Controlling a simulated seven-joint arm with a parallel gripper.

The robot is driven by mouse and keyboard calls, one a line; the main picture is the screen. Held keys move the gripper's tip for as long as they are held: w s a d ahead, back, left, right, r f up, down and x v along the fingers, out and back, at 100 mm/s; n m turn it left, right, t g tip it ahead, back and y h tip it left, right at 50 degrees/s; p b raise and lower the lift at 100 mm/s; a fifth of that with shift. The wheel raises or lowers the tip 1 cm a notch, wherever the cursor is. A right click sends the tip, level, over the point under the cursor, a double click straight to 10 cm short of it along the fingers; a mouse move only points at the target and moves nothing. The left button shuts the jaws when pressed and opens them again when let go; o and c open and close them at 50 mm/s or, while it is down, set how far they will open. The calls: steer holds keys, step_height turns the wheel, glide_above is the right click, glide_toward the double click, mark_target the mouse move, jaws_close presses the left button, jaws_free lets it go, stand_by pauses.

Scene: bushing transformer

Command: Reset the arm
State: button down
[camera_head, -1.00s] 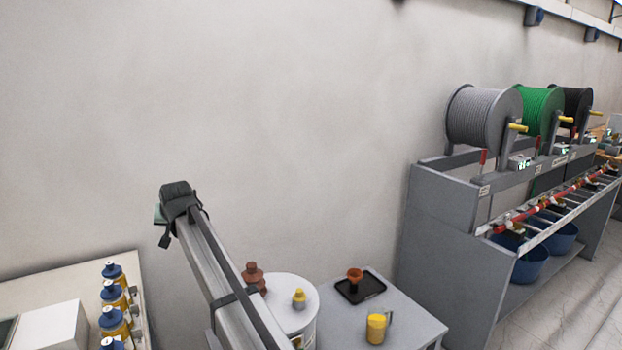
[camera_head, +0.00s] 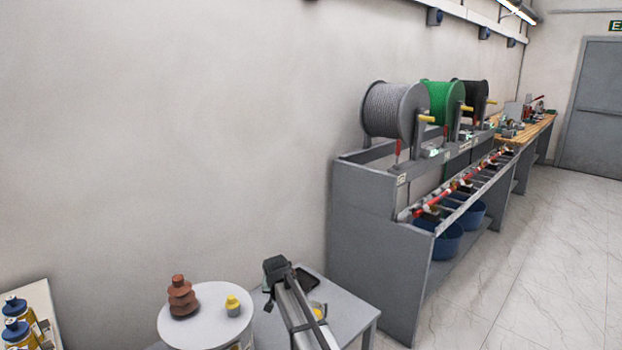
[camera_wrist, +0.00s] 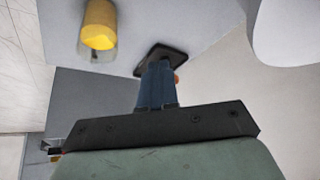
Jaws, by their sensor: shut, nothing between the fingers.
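My gripper shows in the wrist view (camera_wrist: 157,70) as blue fingers held together with nothing between them. It points toward a small black tray (camera_wrist: 178,55) on the grey table. An orange piece (camera_wrist: 177,79) shows just beside the fingers, mostly hidden by them. In the head view my arm's end is over the grey table, and the fingers cannot be made out there.
Left of my arm, a round white top (camera_head: 178,325) holds a brown ribbed bushing (camera_head: 181,297) and a yellow-capped part (camera_head: 233,306). A grey spool rack (camera_head: 362,245) stands right. Yellow-blue bottles (camera_head: 17,320) stand far left.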

steer(key=s+d+f+m+g+h, duration=0.1)
steer(key=s+d+f, duration=0.5)
steer(key=d, duration=0.5)
steer(key=s+d+f+m+g+h, duration=0.15)
steer(key=s+d+f, duration=0.25)
steer(key=d+f, duration=0.5)
steer(key=s+d+f+m+g, duration=0.2)
steer(key=s+d+f, duration=0.3)
steer(key=d, duration=0.8)
steer(key=s+f+n+g, duration=0.1)
steer(key=s+f+g, duration=0.1)
steer(key=s+f, duration=0.6)
steer(key=s+f+n+g, duration=0.1)
steer(key=s+f, duration=0.2)
steer(key=s, duration=0.8)
steer(key=s+a+f+n+g+y, duration=0.1)
steer(key=s+a+f+g, duration=0.1)
steer(key=s, duration=1.2)
steer(key=s+a+f+n+g+y, duration=0.1)
steer(key=s+a+f+n+g, duration=0.1)
steer(key=s, duration=1.1)
steer(key=shift+s+a+f+g, duration=0.35)
steer(key=shift+a+f+g, duration=0.15)
steer(key=shift+f, duration=0.2)
